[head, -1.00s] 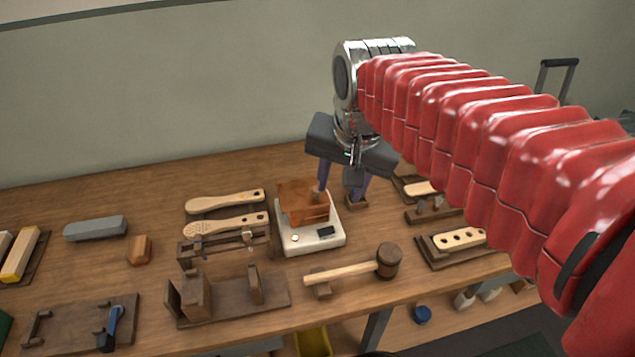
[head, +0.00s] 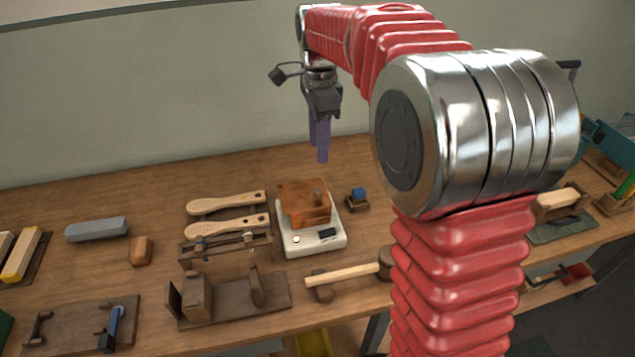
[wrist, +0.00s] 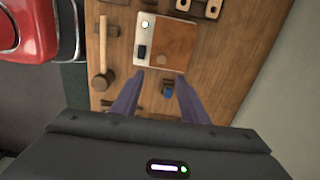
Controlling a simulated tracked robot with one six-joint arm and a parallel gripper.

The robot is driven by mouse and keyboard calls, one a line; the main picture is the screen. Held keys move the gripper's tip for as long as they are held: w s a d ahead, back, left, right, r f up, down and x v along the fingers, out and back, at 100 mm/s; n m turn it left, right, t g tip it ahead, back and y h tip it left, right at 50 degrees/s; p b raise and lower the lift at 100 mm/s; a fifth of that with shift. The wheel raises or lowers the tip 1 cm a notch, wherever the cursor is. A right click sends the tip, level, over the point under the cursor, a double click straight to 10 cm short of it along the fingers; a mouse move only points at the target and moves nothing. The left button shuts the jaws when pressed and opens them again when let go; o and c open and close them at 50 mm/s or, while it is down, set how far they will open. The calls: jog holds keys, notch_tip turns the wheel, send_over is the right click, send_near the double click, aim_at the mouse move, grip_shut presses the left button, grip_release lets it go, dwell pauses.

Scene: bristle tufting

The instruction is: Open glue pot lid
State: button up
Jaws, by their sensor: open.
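A copper-brown box-shaped pot (head: 291,207), which I take to be the glue pot, stands on a white scale (head: 300,244). A short grey-brown peg or knob (head: 318,193) shows at its right side. From here I cannot tell whether its lid is open or shut. My gripper (head: 320,157) is open and empty, high above the table, behind and slightly right of the pot. Its two purple fingers (wrist: 160,80) are apart in the wrist view.
A small blue block (head: 358,192) sits in a wooden holder right of the pot. A mallet (head: 345,274) lies in front of the scale. Two wooden brush handles (head: 228,203) lie to the left. The table behind the pot is clear.

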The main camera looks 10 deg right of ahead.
aim_at(319, 190)
jog(key=shift+w+f, duration=0.2)
jog(key=shift+w, duration=0.1)
notch_tip(319, 190, down, 14)
jog(key=shift+r, duration=0.1)
dwell(0.7)
grip_shut()
dwell(0.6)
jog(key=shift+d, duration=0.1)
